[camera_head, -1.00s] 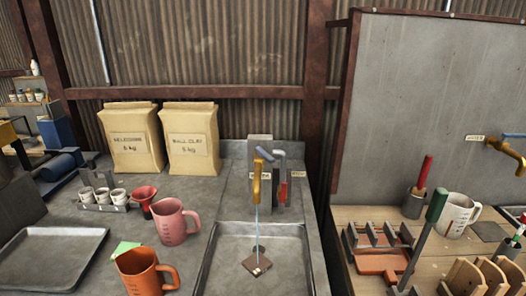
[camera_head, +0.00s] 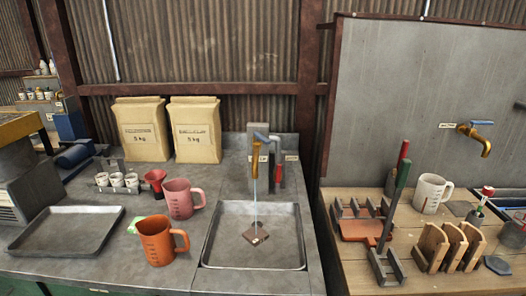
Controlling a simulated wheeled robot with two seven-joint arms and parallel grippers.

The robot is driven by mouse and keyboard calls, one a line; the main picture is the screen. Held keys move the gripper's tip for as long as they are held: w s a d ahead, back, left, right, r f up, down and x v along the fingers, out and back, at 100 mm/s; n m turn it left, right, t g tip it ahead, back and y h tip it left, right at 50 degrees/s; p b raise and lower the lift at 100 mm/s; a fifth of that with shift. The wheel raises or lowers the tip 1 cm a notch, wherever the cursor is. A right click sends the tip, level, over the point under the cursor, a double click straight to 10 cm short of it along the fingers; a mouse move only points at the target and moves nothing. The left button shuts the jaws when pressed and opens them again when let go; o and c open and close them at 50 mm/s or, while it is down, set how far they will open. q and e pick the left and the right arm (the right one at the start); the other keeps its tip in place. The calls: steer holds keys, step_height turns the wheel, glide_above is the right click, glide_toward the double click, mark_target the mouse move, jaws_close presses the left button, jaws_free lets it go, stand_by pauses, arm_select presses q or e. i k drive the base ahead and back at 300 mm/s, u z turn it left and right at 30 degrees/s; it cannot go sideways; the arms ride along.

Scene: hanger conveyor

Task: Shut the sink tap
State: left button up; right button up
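The sink tap (camera_head: 256,158) is brass with a blue lever (camera_head: 266,138) and stands at the back of the sink (camera_head: 211,236), in front of a grey upright plate. A thin pale-blue stream of water (camera_head: 255,208) runs from its spout down into the sink. It ends near a dark square plate (camera_head: 255,235) on the sink floor. A grey pipe with a red part (camera_head: 278,172) stands just right of the tap. Neither of my grippers is in view.
An orange jug (camera_head: 157,242) and a pink jug (camera_head: 179,200) stand left of the sink. A second brass tap (camera_head: 478,140) with a blue lever is on the right wall. The wooden bench (camera_head: 360,270) on the right holds racks, tools and a white mug (camera_head: 431,193).

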mark_target(258, 136)
steer(key=z, duration=0.05)
steer(key=k, duration=0.75)
steer(key=u, duration=0.75)
steer(key=i, duration=1.25)
steer(key=z, duration=0.8)
